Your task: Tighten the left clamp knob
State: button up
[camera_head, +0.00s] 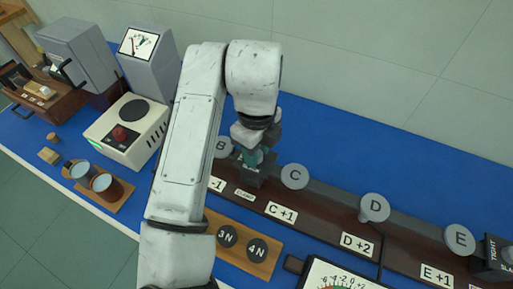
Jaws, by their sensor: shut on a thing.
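My gripper (260,148) points down at the left clamp, between the round posts B and C. Its jaws are shut on the teal left clamp knob (253,159), which is mostly hidden by the fingers. The dark clamp block (253,174) is under the knob on the long brown rail base, with a small CLAMP label (244,195) in front. The knob's turn angle cannot be told.
Grey discs C (294,176), D (374,207) and E (459,240) stand along the rail to the right. A second clamp marked TIGHT (492,257) is at the right edge. A wooden weight tray (267,268) and a dial meter (338,276) lie in front.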

jog(key=o, duration=1)
jog(key=shift+o, duration=0.2)
notch_tip(320, 180, up, 11)
jog(key=shift+f, duration=0.1)
